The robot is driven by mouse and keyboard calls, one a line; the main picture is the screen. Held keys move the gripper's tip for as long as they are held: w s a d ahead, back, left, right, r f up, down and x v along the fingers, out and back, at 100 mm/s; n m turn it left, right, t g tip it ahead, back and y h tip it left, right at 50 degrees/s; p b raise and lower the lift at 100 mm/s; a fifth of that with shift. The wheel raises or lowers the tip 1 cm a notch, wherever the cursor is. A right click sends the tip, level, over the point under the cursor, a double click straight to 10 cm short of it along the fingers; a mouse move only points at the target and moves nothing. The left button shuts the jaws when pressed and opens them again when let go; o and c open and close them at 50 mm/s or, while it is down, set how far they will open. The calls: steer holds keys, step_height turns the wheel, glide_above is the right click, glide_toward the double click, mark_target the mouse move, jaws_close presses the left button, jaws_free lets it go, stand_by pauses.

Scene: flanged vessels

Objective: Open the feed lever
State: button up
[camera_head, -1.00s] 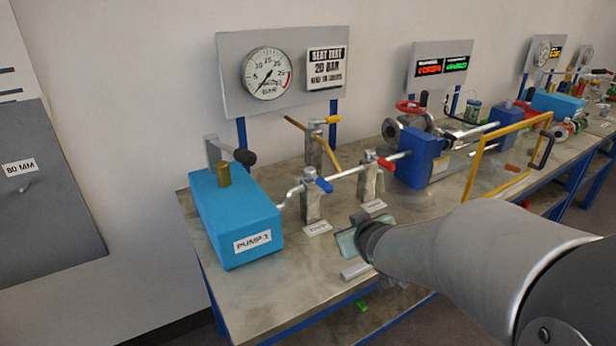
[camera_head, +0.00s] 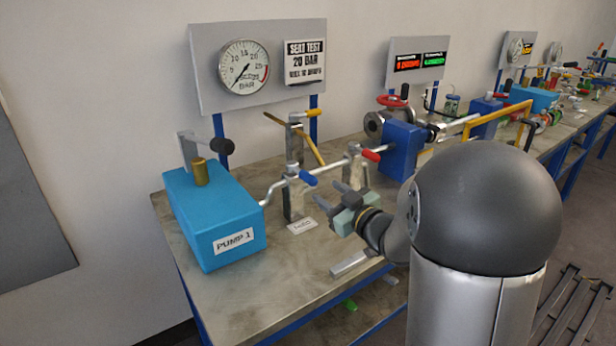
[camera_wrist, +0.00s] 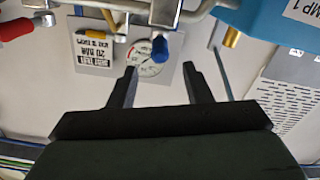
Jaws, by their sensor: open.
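The blue-handled lever (camera_head: 308,178) sits on a metal valve post on the pipe just right of the pump. A small label (camera_head: 302,225), seemingly reading Feed, lies at the foot of its post. My gripper (camera_head: 329,196) is open and empty, to the right of and slightly below the blue handle. In the wrist view, which looks upside down, the blue handle (camera_wrist: 160,47) lies just beyond the gap between my two fingertips (camera_wrist: 160,70). I see no contact with it.
The blue pump box (camera_head: 212,215) stands at the left. A red-handled lever (camera_head: 370,155) is right of the blue one, and a yellow-handled lever (camera_head: 305,114) is behind. A grey bar (camera_head: 352,264) lies near the bench's front edge. Bare bench lies in front of the pump.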

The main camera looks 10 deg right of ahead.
mark_target(307, 178)
steer(key=p+x, duration=0.1)
steer(key=x, duration=0.8)
steer(key=shift+w+a, duration=0.1)
steer(key=shift+w, duration=0.1)
jaws_close()
